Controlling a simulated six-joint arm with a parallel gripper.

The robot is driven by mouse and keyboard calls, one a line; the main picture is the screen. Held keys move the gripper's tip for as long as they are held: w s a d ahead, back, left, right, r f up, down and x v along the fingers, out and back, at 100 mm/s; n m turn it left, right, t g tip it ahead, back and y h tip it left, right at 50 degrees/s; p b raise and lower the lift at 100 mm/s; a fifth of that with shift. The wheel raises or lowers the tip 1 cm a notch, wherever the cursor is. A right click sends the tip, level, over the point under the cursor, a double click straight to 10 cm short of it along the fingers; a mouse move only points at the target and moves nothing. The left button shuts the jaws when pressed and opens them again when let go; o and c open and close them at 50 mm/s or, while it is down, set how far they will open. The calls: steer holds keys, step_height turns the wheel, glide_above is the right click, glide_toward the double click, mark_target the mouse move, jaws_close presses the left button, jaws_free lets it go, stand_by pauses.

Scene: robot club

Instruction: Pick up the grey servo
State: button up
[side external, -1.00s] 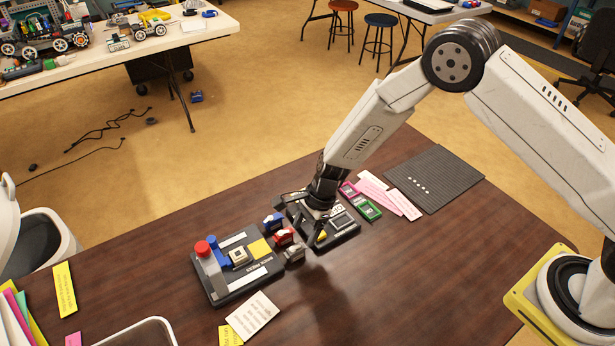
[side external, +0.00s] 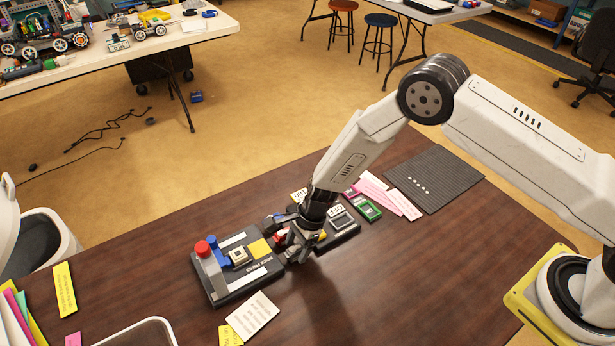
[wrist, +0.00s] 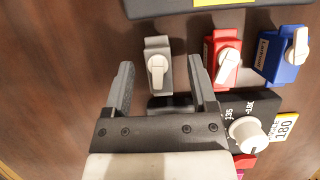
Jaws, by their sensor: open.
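The grey servo (wrist: 158,66) stands on the table in the wrist view, with a white horn on top. In the side view my gripper (side external: 295,246) is low over the servo row, and the grey servo (side external: 293,257) shows only in part beside the fingers. A red servo (wrist: 223,60) stands just right of the grey one, close to my right finger. A blue servo (wrist: 283,54) stands farther right.
A dark test board (side external: 225,284) with a red knob lies left of the servos. A dial box (side external: 343,226) sits right, partly under my gripper. Paper notes (side external: 252,312), a green card (side external: 368,210) and a grey mat (side external: 437,178) lie around. The front table is clear.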

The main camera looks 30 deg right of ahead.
steer(key=shift+a+f, duration=0.25)
steer(key=shift+f, duration=0.35)
jaws_close()
